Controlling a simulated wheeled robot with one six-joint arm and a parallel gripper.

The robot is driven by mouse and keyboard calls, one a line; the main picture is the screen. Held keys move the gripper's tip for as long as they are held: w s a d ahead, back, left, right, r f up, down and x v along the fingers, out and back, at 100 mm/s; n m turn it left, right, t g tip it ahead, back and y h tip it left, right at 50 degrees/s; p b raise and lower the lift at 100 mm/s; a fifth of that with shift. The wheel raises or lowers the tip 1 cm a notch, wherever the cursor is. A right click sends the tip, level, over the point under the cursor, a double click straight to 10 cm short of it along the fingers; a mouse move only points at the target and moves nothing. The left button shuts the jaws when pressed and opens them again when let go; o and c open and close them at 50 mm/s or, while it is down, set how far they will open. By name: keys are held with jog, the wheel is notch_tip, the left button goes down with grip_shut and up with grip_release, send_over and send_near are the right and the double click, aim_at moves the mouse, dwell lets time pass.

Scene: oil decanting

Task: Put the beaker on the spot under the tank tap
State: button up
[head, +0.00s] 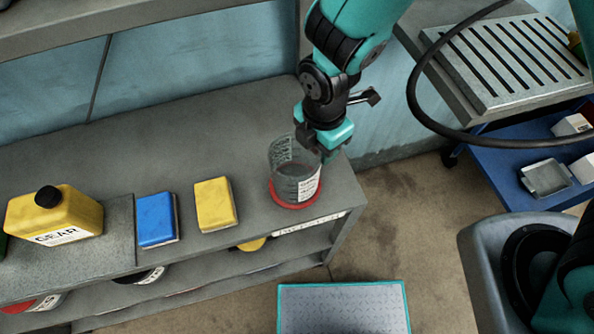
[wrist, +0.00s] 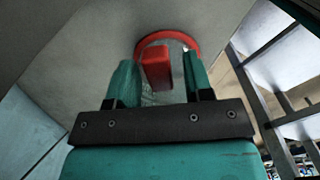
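The beaker (head: 295,170) is a clear, grey-tinted vessel with a white label. It stands upright on a red ring (head: 296,204) near the right end of the grey shelf top. My gripper (head: 325,143) is at the right side of the beaker's rim in the head view. In the wrist view, a red block (wrist: 156,67), seemingly the beaker's handle, lies between the two teal fingertips (wrist: 160,82). Gaps show beside it, so the fingers look open around it. The red ring (wrist: 168,38) shows beyond. The tank tap and its spot are not clearly seen.
A yellow GEAR jug (head: 55,215), a blue block (head: 157,219) and a yellow block (head: 214,204) stand left on the shelf. A slotted metal grate (head: 505,62) is at upper right, with a black hose (head: 413,95) before it. A blue cart (head: 520,165) stands below.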

grip_shut()
jog(key=shift+r+b, duration=0.3)
jog(key=shift+r, duration=0.5)
jog(key=shift+r+b, duration=0.35)
jog(key=shift+r, duration=0.6)
jog(key=s+d+b, duration=0.2)
jog(key=s+b, duration=0.5)
jog(key=s, duration=0.1)
jog(key=s+d+b, duration=0.3)
jog(key=s+b, duration=0.5)
jog(key=s, duration=0.1)
jog(key=shift+s, duration=0.3)
